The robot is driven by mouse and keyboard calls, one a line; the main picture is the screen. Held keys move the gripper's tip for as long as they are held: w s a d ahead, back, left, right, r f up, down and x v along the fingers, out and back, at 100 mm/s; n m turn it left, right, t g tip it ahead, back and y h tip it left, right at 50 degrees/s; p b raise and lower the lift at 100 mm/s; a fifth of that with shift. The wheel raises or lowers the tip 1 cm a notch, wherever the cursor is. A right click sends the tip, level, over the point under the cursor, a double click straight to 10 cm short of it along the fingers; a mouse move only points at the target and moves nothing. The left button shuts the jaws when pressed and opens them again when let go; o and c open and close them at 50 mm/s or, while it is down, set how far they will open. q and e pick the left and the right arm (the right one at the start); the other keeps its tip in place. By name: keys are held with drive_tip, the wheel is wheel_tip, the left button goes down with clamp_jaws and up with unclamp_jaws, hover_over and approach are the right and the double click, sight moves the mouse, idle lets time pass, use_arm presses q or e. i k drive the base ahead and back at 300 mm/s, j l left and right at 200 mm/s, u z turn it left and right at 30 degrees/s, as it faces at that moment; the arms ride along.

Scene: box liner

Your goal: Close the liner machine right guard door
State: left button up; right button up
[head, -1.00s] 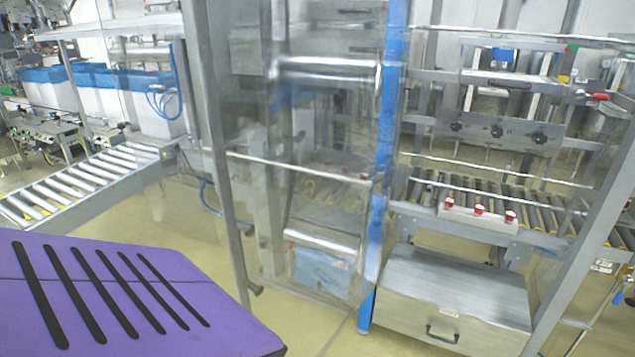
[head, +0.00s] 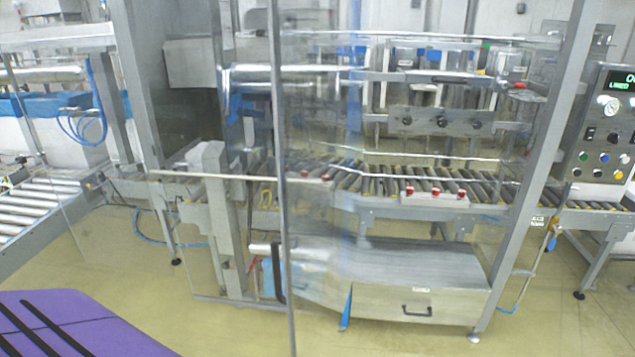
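The clear guard door (head: 318,225) of the liner machine fills the middle of the head view. A thin grey upright (head: 281,190) stands near its left side, with a black bar handle (head: 276,268) low down beside it. A blue strip (head: 346,310) shows through or along the clear panel. The panel seems to stand out from the machine toward me, though how far is hard to tell through its reflections. Neither of my grippers is in view.
A roller conveyor (head: 385,183) runs through the machine above a grey drawer cabinet (head: 420,295). A slanted grey post (head: 535,160) stands on the right, with a control panel (head: 607,120) beyond it. Another roller conveyor (head: 30,215) lies on the left. Yellowish floor (head: 400,340) shows in front.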

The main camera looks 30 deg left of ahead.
sight(316, 299)
drive_tip(key=j, duration=0.35)
drive_tip(key=k+j, duration=0.15)
drive_tip(key=j, duration=0.2)
drive_tip(key=j+z, duration=0.1)
drive_tip(key=j, duration=0.25)
drive_tip(key=i+j, duration=0.15)
drive_tip(key=j, duration=0.25)
drive_tip(key=i+j, duration=0.1)
drive_tip(key=j, duration=0.3)
drive_tip(key=i+j, duration=0.15)
drive_tip(key=j, duration=0.3)
drive_tip(key=l+z, duration=0.05)
